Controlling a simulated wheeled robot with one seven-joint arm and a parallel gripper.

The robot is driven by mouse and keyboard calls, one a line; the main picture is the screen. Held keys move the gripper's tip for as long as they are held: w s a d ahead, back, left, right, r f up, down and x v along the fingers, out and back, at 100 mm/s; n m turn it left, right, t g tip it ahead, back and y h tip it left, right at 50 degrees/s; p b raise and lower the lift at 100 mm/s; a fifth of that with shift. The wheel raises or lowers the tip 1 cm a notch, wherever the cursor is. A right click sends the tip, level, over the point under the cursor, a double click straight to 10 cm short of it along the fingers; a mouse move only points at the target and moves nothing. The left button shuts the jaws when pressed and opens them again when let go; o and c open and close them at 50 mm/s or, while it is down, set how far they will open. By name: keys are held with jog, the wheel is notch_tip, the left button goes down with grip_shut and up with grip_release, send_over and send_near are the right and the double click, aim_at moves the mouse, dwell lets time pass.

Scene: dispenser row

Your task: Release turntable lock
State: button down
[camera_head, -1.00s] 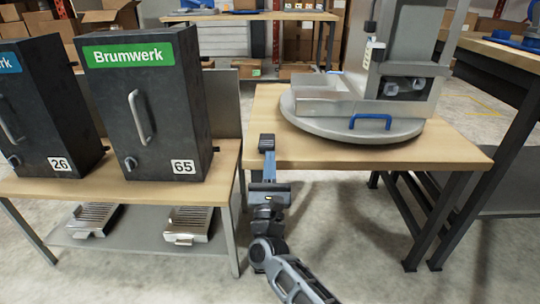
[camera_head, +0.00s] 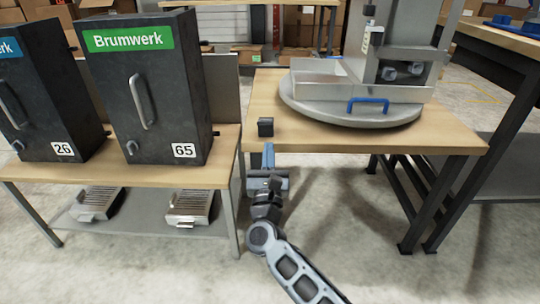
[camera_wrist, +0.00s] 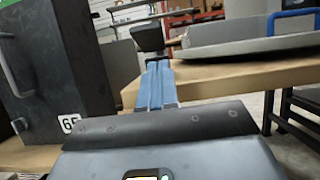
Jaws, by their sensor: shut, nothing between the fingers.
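The turntable is a round grey disc (camera_head: 350,112) on a wooden table, with a metal machine standing on it. A blue handle (camera_head: 368,104) sits at its front edge. The disc (camera_wrist: 245,46) and part of the blue handle (camera_wrist: 292,18) also show at the right of the wrist view. My gripper (camera_head: 265,127) is shut and empty, left of the turntable and apart from it, near the table's left front corner. Its blue fingers and dark tip (camera_wrist: 148,36) show in the wrist view. I cannot make out a separate lock part.
Dark dispenser boxes, one with a green Brumwerk sign (camera_head: 128,38), stand on the bench at left, close to my gripper. The turntable table (camera_head: 445,140) has bare wood in front of the disc. Another dark-legged table (camera_head: 505,45) stands at right.

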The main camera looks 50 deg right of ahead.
jog(key=p+v, duration=0.1)
jog(key=v, duration=0.9)
jog(key=shift+f, duration=0.15)
jog(key=shift+s+a, duration=0.1)
jog(key=s+a+r+m+y, duration=0.2)
jog(key=s+a+m+y, duration=0.35)
jog(key=s+m, duration=0.35)
jog(key=s+a+r+m+y, duration=0.2)
jog(key=s+a+m+y, duration=0.45)
jog(key=s, duration=0.55)
jog(key=s+a+r+m+y, duration=0.1)
jog(key=s+a+m+y, duration=0.4)
jog(key=s+m, duration=0.5)
notch_tip(320, 180, up, 25)
jog(key=d+y+p, duration=0.1)
jog(key=p, duration=2.3)
jog(key=shift+d+t+p, duration=0.2)
jog(key=shift+t+p, duration=0.1)
jog(key=shift+t, duration=0.1)
